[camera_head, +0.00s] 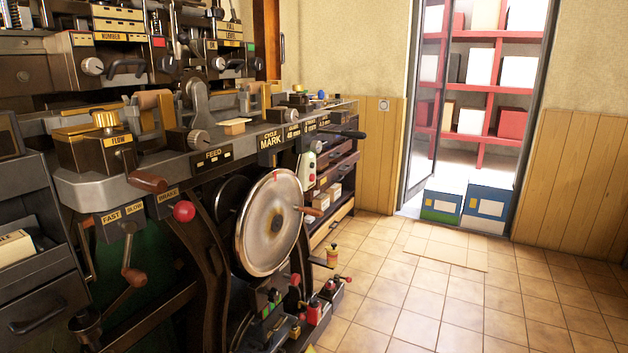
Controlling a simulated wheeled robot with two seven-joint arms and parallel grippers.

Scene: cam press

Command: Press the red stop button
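A small pale control box (306,164) hangs below the front edge of the machine's bench, right of the big steel disc. It carries a few small buttons, and a small red one (311,178) sits low on it. I cannot read any label there, so I cannot tell for sure that it is the stop button. A round red knob (184,211) sits below the plate marked BRAKE. Neither of my grippers is in view.
The steel handwheel (269,222) and a dark lever (343,134) stick out near the control box. A crank (133,273) hangs at the left. Two boxes (484,208) stand in the doorway. The tiled floor (420,295) at right is clear.

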